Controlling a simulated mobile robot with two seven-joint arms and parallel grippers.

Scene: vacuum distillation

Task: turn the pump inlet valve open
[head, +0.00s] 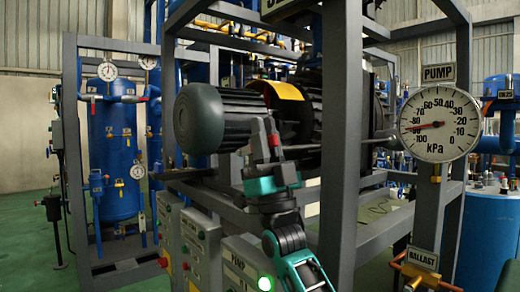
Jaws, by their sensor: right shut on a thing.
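My right gripper (265,128) is raised in front of the pump, at the middle of the head view. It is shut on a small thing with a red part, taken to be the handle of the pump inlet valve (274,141). The fingers hide most of it, so how far it is turned cannot be told. The pump motor (215,118), a dark green ribbed cylinder, lies behind and left of the gripper. The gauge (438,124) under the PUMP label stands to the right, its red needle pointing left. My left gripper is not in view.
A grey frame post (340,140) stands just right of my right gripper. A BALLAST label (422,258) sits by copper-coloured pipes at lower right.

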